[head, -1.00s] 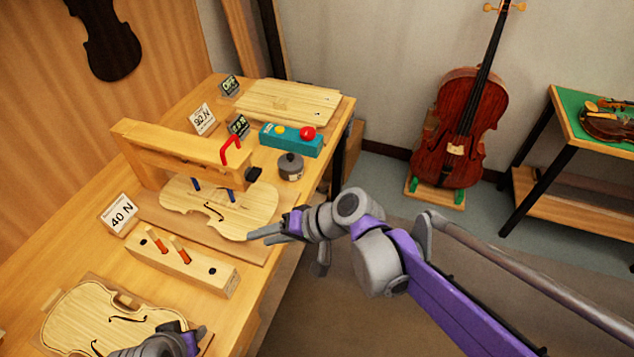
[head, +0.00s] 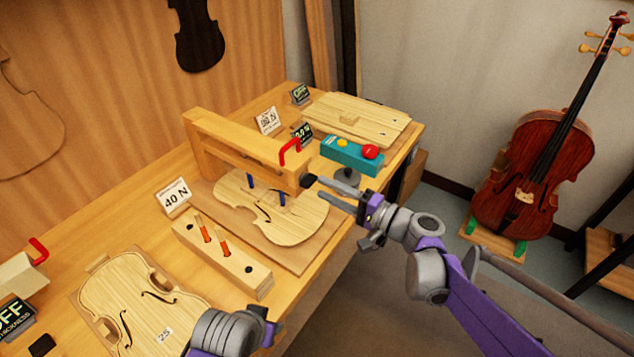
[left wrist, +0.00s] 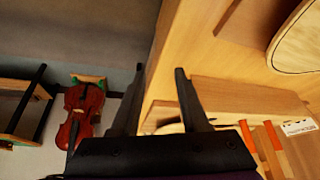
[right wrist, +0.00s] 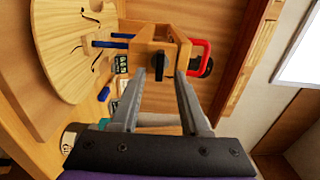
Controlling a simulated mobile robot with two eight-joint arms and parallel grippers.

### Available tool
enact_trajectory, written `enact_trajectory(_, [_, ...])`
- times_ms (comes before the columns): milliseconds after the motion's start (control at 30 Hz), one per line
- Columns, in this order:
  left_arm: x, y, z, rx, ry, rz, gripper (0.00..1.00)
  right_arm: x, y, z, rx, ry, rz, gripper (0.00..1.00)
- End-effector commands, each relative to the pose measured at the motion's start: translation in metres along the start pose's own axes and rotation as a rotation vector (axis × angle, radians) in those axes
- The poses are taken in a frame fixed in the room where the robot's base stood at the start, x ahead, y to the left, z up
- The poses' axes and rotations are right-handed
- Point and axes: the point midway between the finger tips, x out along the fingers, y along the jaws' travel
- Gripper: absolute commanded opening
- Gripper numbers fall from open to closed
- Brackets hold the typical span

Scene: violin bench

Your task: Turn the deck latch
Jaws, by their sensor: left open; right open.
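A wooden beam frame (head: 240,150) stands over a pale violin plate (head: 265,212). At its near end is a small black latch (head: 307,181), and a red handle (head: 290,150) sits above it. In the right wrist view the black latch (right wrist: 159,66) lies just beyond and between my fingertips, on the beam's end face; I cannot tell whether they touch it. My right gripper (head: 317,189) is open, its fingers pointing at that end. My left gripper (left wrist: 160,72) is open and empty, low near the bench's front edge; in the head view its fingers are barely visible.
A teal box with a red button (head: 350,153) and a grey round pot (head: 345,178) stand close behind my right gripper. A wooden block with orange pegs (head: 222,256) and another violin plate (head: 140,305) lie nearer. A cello (head: 525,180) stands on the right.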

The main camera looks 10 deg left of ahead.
Motion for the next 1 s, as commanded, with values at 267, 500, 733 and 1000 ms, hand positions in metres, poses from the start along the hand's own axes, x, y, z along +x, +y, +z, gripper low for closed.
enact_trajectory(267, [-0.003, 0.0, -0.003, 0.0, 0.002, 0.0, 0.45, 0.035, 0.0, 0.001, 0.0, -0.001, 0.0, 0.45])
enact_trajectory(500, [-0.003, 0.0, -0.003, 0.0, 0.002, 0.0, 0.45, 0.039, 0.0, 0.0, 0.0, 0.0, 0.001, 0.45])
enact_trajectory(733, [-0.003, 0.0, -0.003, 0.0, 0.002, 0.0, 0.45, 0.039, 0.0, 0.0, 0.0, 0.0, 0.001, 0.23])
enact_trajectory(1000, [-0.003, 0.0, -0.003, 0.0, 0.002, 0.0, 0.45, 0.038, 0.0, 0.0, 0.0, 0.0, 0.001, 0.0])
